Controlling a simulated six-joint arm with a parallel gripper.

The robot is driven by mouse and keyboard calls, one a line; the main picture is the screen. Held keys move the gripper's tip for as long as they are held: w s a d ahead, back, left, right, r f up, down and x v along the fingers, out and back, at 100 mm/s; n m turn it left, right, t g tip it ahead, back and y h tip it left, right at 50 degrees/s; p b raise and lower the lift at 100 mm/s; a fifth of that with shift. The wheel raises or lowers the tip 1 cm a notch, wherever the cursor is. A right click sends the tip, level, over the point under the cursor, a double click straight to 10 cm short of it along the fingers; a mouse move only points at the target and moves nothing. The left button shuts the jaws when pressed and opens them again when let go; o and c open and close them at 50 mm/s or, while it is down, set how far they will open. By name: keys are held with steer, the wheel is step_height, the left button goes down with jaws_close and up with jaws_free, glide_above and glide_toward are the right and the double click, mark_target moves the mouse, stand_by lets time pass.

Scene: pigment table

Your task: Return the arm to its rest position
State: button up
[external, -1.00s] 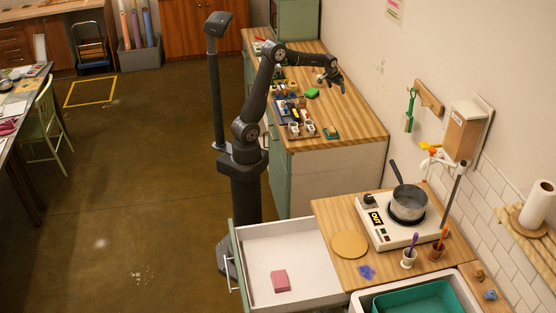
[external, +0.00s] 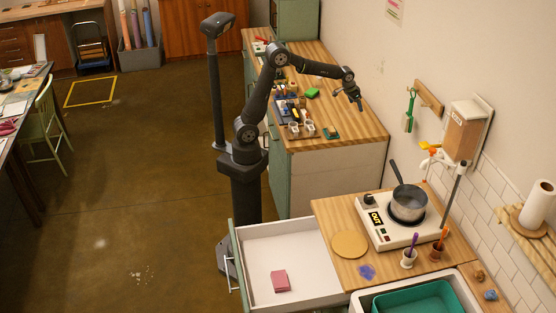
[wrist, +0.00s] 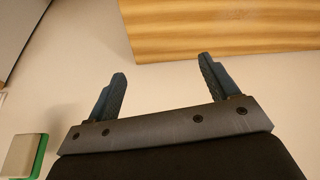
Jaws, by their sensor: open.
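My gripper (external: 357,100) hangs in the air at the end of my outstretched arm, near the right edge of the far wooden counter (external: 360,127) in the external view. In the wrist view my gripper (wrist: 162,80) shows two dark blue fingers spread wide, with nothing between them. A pale surface fills most of the space beyond the fingers, and a wooden surface (wrist: 220,35) lies at the top right.
A hotplate (external: 405,228) with a pot (external: 408,203) stands on the near counter. The drawer (external: 310,285) is open with a pink block (external: 280,281) inside. The floor is clear left of my base.

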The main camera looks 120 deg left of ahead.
steer(key=shift+m, duration=0.6)
steer(key=w+d, duration=0.4)
steer(key=shift+w, duration=0.1)
steer(key=o, duration=0.4)
steer(key=shift+o, duration=0.2)
